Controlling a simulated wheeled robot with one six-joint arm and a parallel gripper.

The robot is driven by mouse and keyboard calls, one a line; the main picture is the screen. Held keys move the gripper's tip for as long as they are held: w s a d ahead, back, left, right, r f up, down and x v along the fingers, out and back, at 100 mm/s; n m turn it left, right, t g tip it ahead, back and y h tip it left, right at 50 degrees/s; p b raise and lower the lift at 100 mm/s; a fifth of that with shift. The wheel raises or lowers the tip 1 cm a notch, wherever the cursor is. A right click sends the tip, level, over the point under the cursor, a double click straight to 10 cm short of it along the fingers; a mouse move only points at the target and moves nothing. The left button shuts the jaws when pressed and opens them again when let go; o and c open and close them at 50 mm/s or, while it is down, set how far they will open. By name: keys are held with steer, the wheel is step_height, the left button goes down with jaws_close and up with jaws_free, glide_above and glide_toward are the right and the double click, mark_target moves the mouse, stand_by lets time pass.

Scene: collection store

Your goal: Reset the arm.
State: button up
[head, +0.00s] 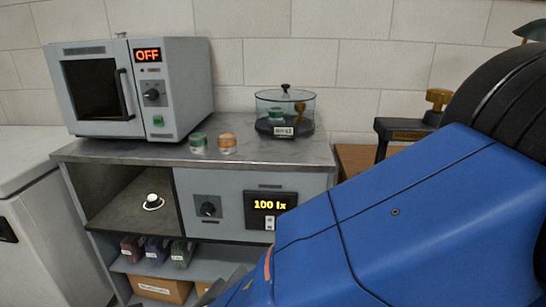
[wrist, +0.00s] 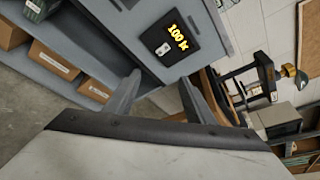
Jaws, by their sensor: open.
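My blue arm fills the lower right of the head view. In the wrist view my gripper (wrist: 160,98) has its two dark fingers spread apart with nothing between them. In the head view that panel (head: 270,207) is partly covered by my arm. The fingertips are not clearly visible in the head view.
Boxes (head: 160,288) sit on the lower shelf. A black-framed device (head: 390,128) stands at right.

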steer(key=w+d+m+g+h, duration=0.1)
steer(key=w+d+m+g, duration=0.25)
steer(key=d+m, duration=0.5)
steer(key=w+d+m+g+h, duration=0.25)
steer(key=d+m+g, duration=0.2)
steer(key=d, duration=0.75)
steer(key=s+d+m+y, duration=0.4)
steer(key=d+m, duration=0.5)
steer(key=m, duration=0.5)
steer(key=s+d+m+g+y, duration=0.1)
steer(key=s+d+m+y, duration=0.3)
steer(key=d+m, duration=0.5)
steer(key=m, duration=0.5)
steer(key=shift+s+d+r+g, duration=0.15)
steer(key=shift+r+g, duration=0.15)
steer(key=shift+r, duration=0.05)
steer(key=shift+y, duration=0.25)
stand_by(1.2)
